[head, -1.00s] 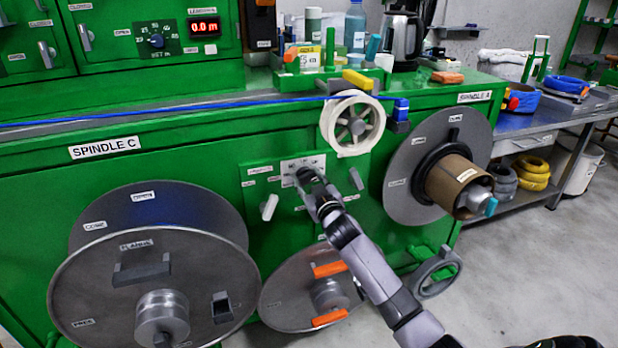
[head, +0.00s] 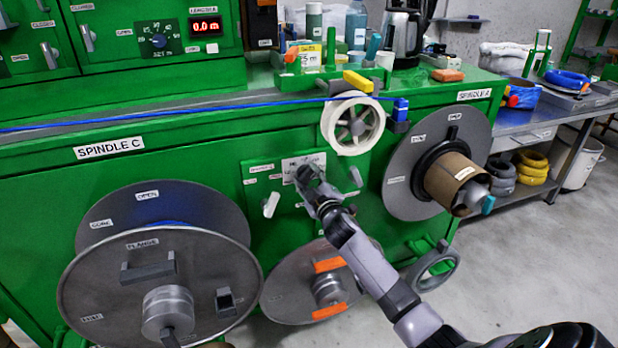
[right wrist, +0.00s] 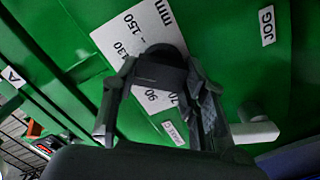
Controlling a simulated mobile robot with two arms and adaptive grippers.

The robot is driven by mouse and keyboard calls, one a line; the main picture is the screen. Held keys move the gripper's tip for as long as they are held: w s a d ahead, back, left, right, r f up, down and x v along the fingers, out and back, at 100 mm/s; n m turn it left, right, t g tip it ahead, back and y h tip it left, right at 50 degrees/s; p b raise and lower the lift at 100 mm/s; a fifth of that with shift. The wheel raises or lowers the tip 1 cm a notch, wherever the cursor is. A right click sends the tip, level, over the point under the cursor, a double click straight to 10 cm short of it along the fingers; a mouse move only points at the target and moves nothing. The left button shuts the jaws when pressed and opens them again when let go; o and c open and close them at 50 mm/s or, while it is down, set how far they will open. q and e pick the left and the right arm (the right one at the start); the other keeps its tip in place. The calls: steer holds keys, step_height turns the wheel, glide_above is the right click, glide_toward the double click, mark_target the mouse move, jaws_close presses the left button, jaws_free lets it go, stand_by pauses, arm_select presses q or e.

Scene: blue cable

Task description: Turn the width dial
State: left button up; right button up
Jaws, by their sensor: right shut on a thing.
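The width dial is a dark round knob (right wrist: 160,68) on a white scale plate marked in mm, which shows in the right wrist view (right wrist: 112,38) with figures such as 130 and 150. In the head view the plate (head: 303,161) is on the green front panel, and my gripper mostly hides the knob. My right gripper (head: 311,180) is at the plate; in the right wrist view its fingers (right wrist: 158,76) are on either side of the knob, shut on it. The knob's pointer cannot be made out. My left gripper is out of view.
Light levers stand left (head: 271,204) and right (head: 355,176) of the dial. A white guide wheel (head: 354,124) sits just above. A large flanged spool (head: 110,285) is at left, a disc with orange blocks (head: 285,292) below, and a cardboard-cored spindle (head: 450,178) at right.

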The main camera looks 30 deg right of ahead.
stand_by(0.3)
steer(key=o, duration=1.2)
steer(key=shift+c, duration=0.2)
steer(key=shift+s, duration=0.1)
steer(key=v, duration=1.1)
steer(key=shift+s, duration=0.35)
steer(key=shift+a+f, duration=0.1)
